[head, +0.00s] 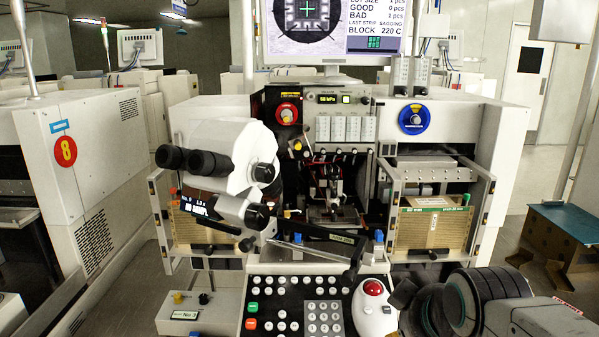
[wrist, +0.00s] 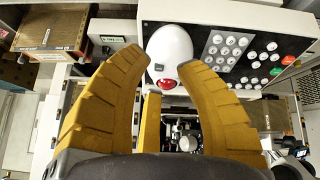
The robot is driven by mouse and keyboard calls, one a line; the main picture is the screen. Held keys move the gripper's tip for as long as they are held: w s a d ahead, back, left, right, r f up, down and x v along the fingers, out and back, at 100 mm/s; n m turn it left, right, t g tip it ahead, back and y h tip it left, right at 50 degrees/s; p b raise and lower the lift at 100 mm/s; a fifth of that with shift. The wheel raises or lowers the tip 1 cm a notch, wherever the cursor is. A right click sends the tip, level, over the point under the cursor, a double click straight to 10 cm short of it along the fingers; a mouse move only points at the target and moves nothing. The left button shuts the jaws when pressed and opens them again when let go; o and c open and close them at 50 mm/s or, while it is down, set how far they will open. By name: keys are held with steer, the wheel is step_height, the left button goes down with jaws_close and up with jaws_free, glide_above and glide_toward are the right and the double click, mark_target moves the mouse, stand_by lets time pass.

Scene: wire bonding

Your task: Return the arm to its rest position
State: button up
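My arm (head: 490,305) comes in from the bottom right in the head view, with its dark wrist just right of the white trackball unit (head: 374,310). My gripper (wrist: 147,58) shows in the wrist view with its yellow fingers spread wide and nothing held between them. The trackball unit with its red ball shows beyond and between the fingers in the wrist view (wrist: 170,48). In the head view the fingers are hard to make out.
The keypad panel (head: 262,305) lies left of the trackball. The bonding machine carries a microscope (head: 232,165) and a monitor (head: 310,59). A brown magazine (head: 432,228) stands in the right rack above my wrist. Floor shows beside the machine.

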steer(key=s+f+m+g, duration=0.45)
steer(key=s+f, duration=0.55)
steer(key=s, duration=0.4)
steer(key=w+p+v, duration=0.3)
steer(key=p+v, duration=0.9)
steer(key=v, duration=0.2)
steer(key=shift+r+n+t, duration=0.35)
steer(key=shift+r, duration=0.05)
